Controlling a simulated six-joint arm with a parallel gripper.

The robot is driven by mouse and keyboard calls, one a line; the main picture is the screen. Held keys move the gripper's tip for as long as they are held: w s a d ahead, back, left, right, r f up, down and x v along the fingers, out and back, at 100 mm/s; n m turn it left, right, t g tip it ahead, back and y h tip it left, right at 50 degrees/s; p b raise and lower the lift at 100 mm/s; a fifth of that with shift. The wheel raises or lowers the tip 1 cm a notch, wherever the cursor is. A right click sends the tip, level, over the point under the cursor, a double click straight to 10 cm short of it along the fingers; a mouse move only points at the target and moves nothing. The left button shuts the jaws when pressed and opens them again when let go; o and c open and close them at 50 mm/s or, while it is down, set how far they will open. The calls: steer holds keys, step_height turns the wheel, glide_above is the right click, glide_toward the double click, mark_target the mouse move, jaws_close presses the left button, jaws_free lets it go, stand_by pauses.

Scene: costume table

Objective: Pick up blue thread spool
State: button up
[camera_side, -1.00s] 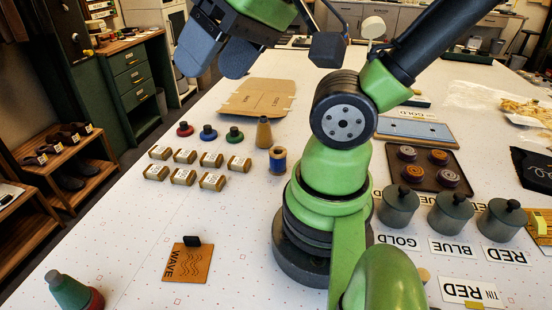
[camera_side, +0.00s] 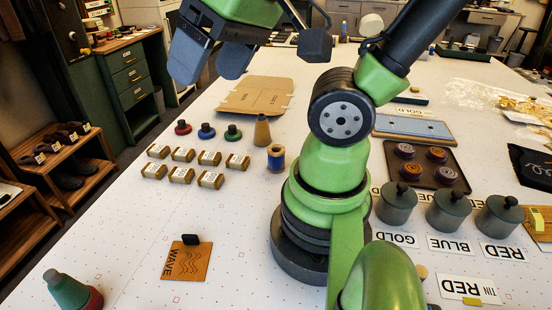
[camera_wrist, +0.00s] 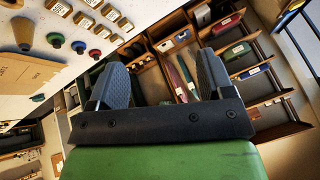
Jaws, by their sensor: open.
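The blue thread spool (camera_side: 276,157) stands upright on the white table, close to my arm's base. It has blue thread between tan wooden ends. My gripper (camera_side: 211,65) is high up at the top of the side view, apart from the spool and empty. In the wrist view my gripper (camera_wrist: 161,85) shows two grey fingers spread apart with nothing between them. I cannot make out the thread spool in the wrist view.
Behind the spool stands a tan cone (camera_side: 262,130). Red, blue (camera_side: 206,131) and green knobbed pieces and several labelled small blocks (camera_side: 209,158) lie to its left. A cardboard sheet (camera_side: 255,96) lies farther back. Grey lidded tins (camera_side: 449,212) stand right of my base.

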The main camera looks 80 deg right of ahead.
steer(key=w+d+f+n+g+h, duration=0.4)
steer(key=d+f+n+g+h, duration=0.15)
steer(key=f+g, duration=0.45)
steer(key=n+g+h, duration=0.4)
steer(key=n+h, duration=0.2)
steer(key=n, duration=0.2)
glide_toward(270, 158)
steer(key=shift+s+d+f, duration=0.2)
steer(key=shift+s+f, duration=0.25)
steer(key=shift+s, duration=0.1)
steer(key=shift+s+d+f+n+h, duration=0.1)
steer(key=shift+d+f+n+h, duration=0.05)
steer(key=shift+f+n+h, duration=0.15)
steer(key=x, duration=0.4)
steer(key=shift+s+d+f, duration=0.1)
steer(key=x, duration=0.5)
steer(key=shift+d, duration=0.5)
steer(key=c, duration=1)
